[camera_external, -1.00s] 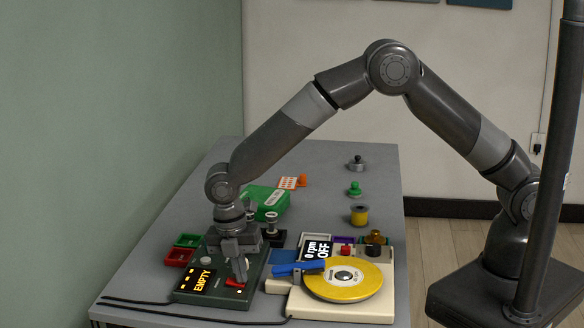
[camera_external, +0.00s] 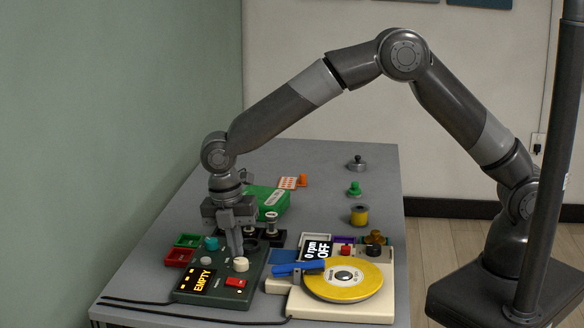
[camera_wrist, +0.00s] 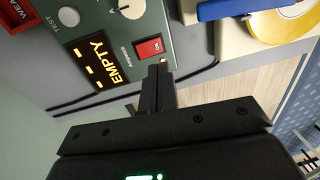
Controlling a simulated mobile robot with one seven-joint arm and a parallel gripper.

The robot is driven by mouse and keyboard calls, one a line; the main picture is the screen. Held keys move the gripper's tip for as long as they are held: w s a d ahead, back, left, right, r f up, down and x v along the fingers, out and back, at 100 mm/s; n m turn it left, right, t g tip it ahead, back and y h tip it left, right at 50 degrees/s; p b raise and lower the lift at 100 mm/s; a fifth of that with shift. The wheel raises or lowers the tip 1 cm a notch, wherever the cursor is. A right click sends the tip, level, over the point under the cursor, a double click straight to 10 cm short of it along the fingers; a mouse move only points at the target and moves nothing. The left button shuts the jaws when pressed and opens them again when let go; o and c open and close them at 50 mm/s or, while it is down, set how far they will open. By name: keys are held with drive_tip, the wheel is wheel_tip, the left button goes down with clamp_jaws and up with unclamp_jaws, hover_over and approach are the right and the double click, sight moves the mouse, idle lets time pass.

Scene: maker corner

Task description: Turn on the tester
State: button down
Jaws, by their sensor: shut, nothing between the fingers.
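The tester is a dark green box (camera_external: 217,300) at the front left of the table. Its lit amber display (camera_external: 200,282) reads EMPTY, also in the wrist view (camera_wrist: 96,60). A red switch (camera_external: 236,282) sits at its front right; in the wrist view the switch (camera_wrist: 148,48) has small white marking, too small to read surely. My gripper (camera_external: 237,253) is shut and empty, above the tester behind the knob. In the wrist view its fingertips (camera_wrist: 160,66) appear beside the switch.
A cream machine (camera_external: 335,308) with a yellow disc (camera_external: 343,281), a blue lever (camera_external: 298,268) and a display reading 0 rpm OFF (camera_external: 318,248) stands close on the right. Red (camera_external: 179,257) and green (camera_external: 188,240) trays lie left. A green box (camera_external: 267,199) is behind.

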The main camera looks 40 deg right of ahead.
wheel_tip(320, 180, up, 8)
drive_tip(key=shift+s+d+f, duration=0.2)
drive_tip(key=shift+s+d, duration=0.1)
drive_tip(key=shift+d, duration=0.05)
idle(0.4)
drive_tip(key=w+d+r+m+t, duration=0.1)
drive_tip(key=d+r+m, duration=0.35)
drive_tip(key=d, duration=0.55)
drive_tip(key=w+d+r+m+t+y, duration=0.1)
drive_tip(key=d+r+m, duration=0.4)
drive_tip(key=d, duration=0.4)
drive_tip(key=w+d+r+m+t, duration=0.1)
drive_tip(key=d+r+m, duration=0.2)
drive_tip(key=d+r, duration=0.5)
drive_tip(key=s+d+f+m+t, duration=0.1)
drive_tip(key=s+d+m, duration=0.6)
drive_tip(key=d, duration=0.4)
drive_tip(key=s+d+f+m+t, duration=0.1)
drive_tip(key=s+d+m+t, duration=0.1)
drive_tip(key=s+d+m, duration=0.5)
drive_tip(key=s+d, duration=0.1)
drive_tip(key=d, duration=0.4)
drive_tip(key=shift+s+d+f+t, duration=0.2)
drive_tip(key=shift+s+d+t, duration=0.05)
drive_tip(key=shift+t, duration=0.05)
drive_tip(key=shift+m, duration=0.25)
